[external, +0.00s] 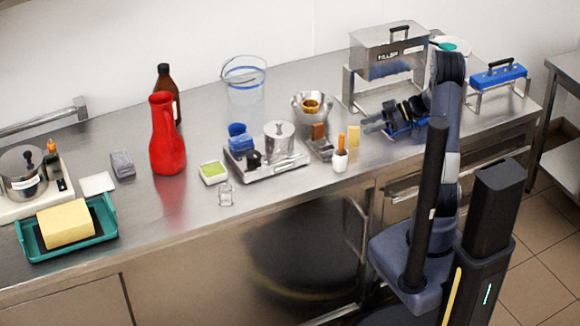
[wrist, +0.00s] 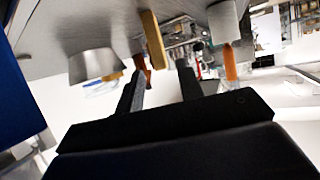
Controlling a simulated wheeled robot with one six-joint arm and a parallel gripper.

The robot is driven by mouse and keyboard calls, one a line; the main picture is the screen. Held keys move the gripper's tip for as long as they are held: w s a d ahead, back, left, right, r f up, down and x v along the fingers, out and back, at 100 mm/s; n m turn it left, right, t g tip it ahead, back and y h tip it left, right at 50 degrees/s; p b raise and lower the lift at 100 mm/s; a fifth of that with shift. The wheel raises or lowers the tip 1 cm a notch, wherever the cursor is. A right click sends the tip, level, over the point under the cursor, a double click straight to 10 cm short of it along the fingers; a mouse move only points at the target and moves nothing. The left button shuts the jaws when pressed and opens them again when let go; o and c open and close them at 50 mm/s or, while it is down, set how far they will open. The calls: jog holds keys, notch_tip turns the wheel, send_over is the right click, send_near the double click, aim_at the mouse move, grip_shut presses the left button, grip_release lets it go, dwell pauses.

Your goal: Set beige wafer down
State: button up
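The beige wafer (external: 353,138) stands upright on the steel counter, between the white cup and my arm. It also shows in the wrist view (wrist: 152,38) as a thin tan slab, just beyond the fingertips. My gripper (external: 370,124) is low over the counter, just right of the wafer. In the wrist view my gripper (wrist: 161,72) has its two dark fingers spread apart with nothing clasped between them. A gap seems to lie between the fingertips and the wafer.
A white cup (external: 340,160) with an orange-handled tool stands left of the wafer. A small metal holder with a brown block (external: 319,140) and a metal bowl (external: 311,109) are close by. A blue object (external: 400,131) lies beneath my gripper.

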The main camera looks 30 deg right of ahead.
jog(key=shift+v, duration=2.1)
